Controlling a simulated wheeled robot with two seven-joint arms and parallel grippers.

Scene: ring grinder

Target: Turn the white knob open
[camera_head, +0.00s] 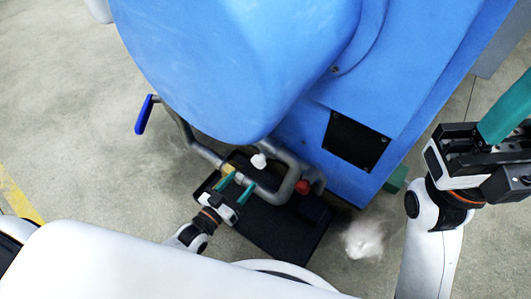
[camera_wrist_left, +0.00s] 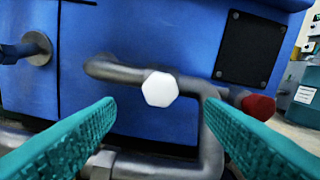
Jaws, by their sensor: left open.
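The white knob (camera_head: 259,161) sits on a grey bent pipe (camera_head: 292,178) low on the front of the blue machine. In the left wrist view the white knob (camera_wrist_left: 160,89) is a six-sided cap facing the camera, between my two green fingertips in the picture and beyond them. My left gripper (camera_head: 237,186) is open and empty, just short of the knob and apart from it. It also shows in the left wrist view (camera_wrist_left: 155,115). My right gripper (camera_head: 515,110) is at the right edge of the head view; its fingertips are cut off or unclear.
A red knob (camera_head: 303,187) sits to the right on the piping, also in the left wrist view (camera_wrist_left: 258,106). A blue-handled lever (camera_head: 144,114) sticks out at the left. A black tray (camera_head: 280,235) lies below the pipes. The blue machine (camera_head: 240,60) fills the top.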

